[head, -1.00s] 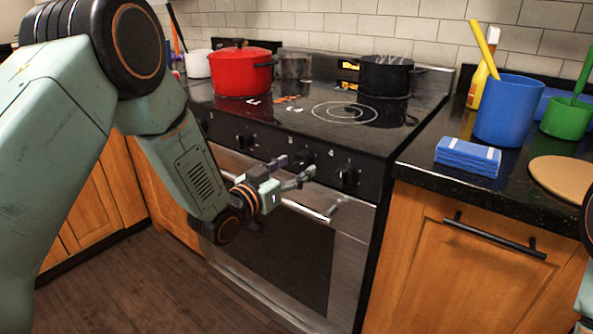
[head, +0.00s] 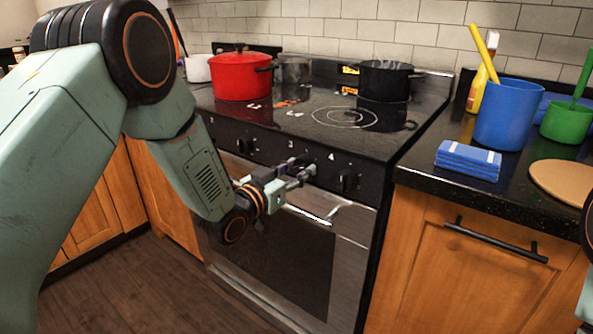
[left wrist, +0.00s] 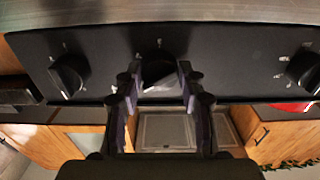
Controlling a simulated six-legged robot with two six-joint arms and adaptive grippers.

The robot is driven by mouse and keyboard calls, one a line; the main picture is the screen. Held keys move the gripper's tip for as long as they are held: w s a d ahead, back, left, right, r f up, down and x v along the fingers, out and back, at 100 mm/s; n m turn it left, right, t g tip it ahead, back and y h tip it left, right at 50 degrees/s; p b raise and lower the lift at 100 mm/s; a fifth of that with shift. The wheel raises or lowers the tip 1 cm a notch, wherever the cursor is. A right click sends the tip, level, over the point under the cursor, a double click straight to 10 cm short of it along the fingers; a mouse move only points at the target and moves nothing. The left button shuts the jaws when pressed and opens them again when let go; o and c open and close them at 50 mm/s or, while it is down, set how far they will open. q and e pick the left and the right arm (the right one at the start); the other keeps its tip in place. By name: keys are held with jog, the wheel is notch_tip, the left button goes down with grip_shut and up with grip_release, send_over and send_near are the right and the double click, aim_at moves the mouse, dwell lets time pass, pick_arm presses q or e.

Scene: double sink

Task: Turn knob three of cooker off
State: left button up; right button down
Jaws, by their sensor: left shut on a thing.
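The cooker (head: 265,250) has a black front panel with a row of black knobs below the glass top. My left gripper (head: 300,168) is at the panel, shut on knob three. In the left wrist view, knob three (left wrist: 158,72) shows between the two fingertips (left wrist: 158,84), with a neighbouring knob on each side. In the head view the fingers mostly cover knob three. Knob four (head: 349,181) is to its right, clear of the fingers. Knob two (head: 246,142) is to its left. The right gripper is out of view.
A red pot (head: 241,78) and a black pot (head: 385,82) stand on the cooktop. The oven handle (head: 308,214) runs just below my left gripper. A blue container (head: 507,113) and blue cloth (head: 468,160) sit on the right counter.

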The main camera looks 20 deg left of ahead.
pick_arm(q)
jog(key=shift+c, duration=0.9)
jog(key=shift+n, duration=0.3)
jog(key=shift+n+p, duration=0.85)
jog(key=shift+n, duration=0.05)
jog(key=n+p, duration=0.1)
jog(key=n, duration=0.2)
jog(key=shift+r+n+p, duration=0.1)
jog(key=shift+n+p, duration=0.3)
jog(key=n+p, duration=0.2)
jog(key=n, duration=0.3)
jog(key=shift+d+n, duration=0.1)
jog(key=shift+n, duration=0.2)
jog(key=o, duration=1.2)
jog(key=shift+c, duration=0.2)
